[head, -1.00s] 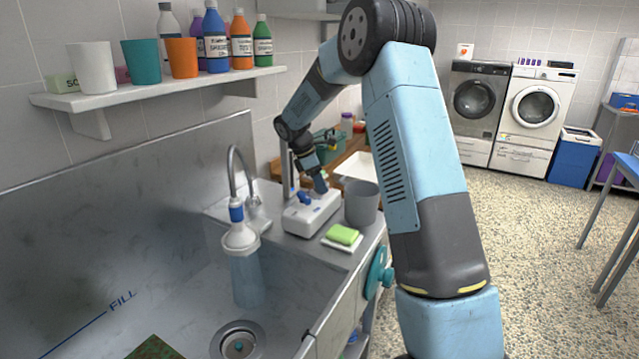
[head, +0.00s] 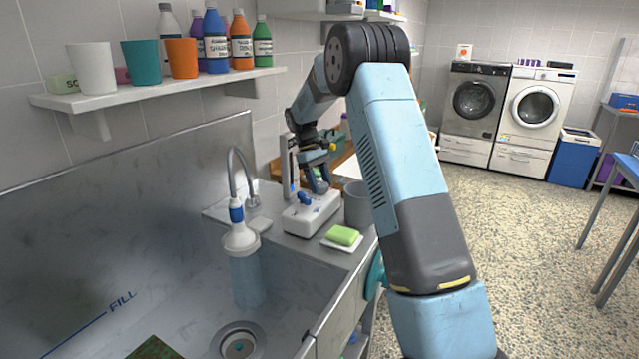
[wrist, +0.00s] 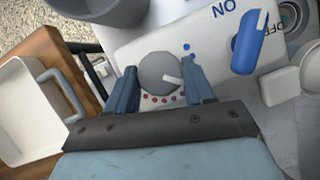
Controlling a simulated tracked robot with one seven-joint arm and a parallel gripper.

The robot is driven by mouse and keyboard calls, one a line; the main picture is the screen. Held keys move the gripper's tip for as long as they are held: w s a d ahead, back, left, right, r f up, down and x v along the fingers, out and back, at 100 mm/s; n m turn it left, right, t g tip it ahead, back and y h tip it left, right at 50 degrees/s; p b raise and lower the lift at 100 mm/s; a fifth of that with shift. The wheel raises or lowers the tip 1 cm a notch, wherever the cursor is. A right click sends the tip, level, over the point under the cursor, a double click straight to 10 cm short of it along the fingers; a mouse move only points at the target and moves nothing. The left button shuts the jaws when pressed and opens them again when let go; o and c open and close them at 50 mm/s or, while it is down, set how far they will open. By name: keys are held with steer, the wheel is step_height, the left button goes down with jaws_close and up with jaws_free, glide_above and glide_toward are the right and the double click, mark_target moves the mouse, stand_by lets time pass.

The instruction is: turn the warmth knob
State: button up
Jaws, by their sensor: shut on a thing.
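The warmth knob (wrist: 158,72) is a round grey dial with a white pointer, on a white box (wrist: 210,45) with blue and red dots around the dial. In the head view my gripper (head: 318,183) comes down on the white box (head: 312,214) on the counter beside the sink. The knob is hidden there by my gripper.
A blue ON/OFF lever (wrist: 247,42) sits on the same box, close to my right finger. A grey cup (head: 357,205) and green soap (head: 342,235) stand close by. A white tray (wrist: 28,110) lies at the left of the wrist view. The tap (head: 240,175) rises over the sink.

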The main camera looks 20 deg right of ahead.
steer(key=m+y, duration=0.1)
steer(key=m, duration=0.2)
steer(key=m+y, duration=0.1)
steer(key=m, duration=0.1)
steer(key=shift+w+d+r+m, duration=0.1)
steer(key=shift+d+m, duration=0.05)
steer(key=shift+m, duration=0.25)
stand_by(0.4)
steer(key=o, duration=1)
steer(key=shift+g, duration=0.3)
steer(key=v, duration=1.3)
steer(key=shift+w+d+r, duration=0.1)
steer(key=shift+d+r, duration=0.05)
steer(key=shift+r, duration=0.1)
